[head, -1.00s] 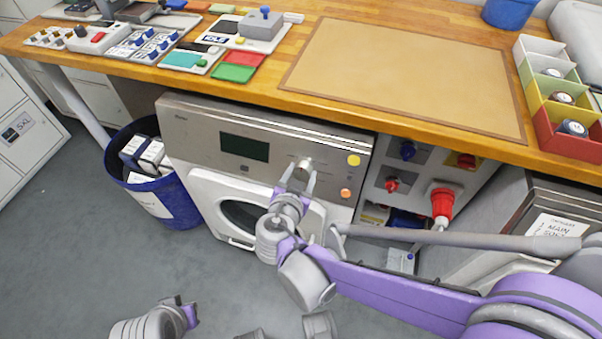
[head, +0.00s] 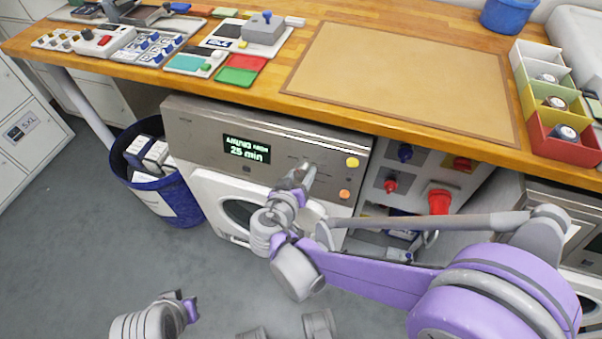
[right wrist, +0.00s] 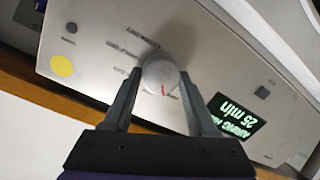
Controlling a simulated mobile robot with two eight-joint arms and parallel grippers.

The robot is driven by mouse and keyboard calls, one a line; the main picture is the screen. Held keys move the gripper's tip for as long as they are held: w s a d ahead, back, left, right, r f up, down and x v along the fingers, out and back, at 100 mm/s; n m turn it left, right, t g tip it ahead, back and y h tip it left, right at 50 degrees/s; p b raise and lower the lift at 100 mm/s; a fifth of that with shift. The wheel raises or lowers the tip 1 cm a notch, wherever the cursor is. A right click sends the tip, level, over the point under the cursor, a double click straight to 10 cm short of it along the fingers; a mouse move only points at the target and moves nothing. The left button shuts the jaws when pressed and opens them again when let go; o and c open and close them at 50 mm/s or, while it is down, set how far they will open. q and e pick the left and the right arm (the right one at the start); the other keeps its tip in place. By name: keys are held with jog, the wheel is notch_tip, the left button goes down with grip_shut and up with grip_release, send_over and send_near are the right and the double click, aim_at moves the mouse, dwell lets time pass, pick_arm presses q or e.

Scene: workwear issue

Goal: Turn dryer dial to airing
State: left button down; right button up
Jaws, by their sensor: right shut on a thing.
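The dryer (head: 215,122) stands under the wooden bench, and its display (head: 246,151) is lit with green-white text. In the right wrist view the display (right wrist: 236,118) seems to read "AIRING" and "25 min".
A yellow button (head: 352,162) and an orange button (head: 345,194) sit right of the dial. A panel with red and blue connectors (head: 438,200) is beside the dryer. A blue bin (head: 178,195) stands to the left. The bench (head: 290,104) overhangs the dryer. Floor in front is clear.

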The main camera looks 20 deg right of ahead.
jog(key=shift+n, duration=0.7)
jog(key=o, duration=1.4)
jog(key=shift+c, duration=0.2)
jog(key=shift+a, duration=0.1)
jog(key=p+v, duration=0.2)
jog(key=v, duration=0.8)
jog(key=shift+s+a, duration=0.25)
jog(key=shift+s, duration=0.05)
jog(key=shift+r, duration=0.1)
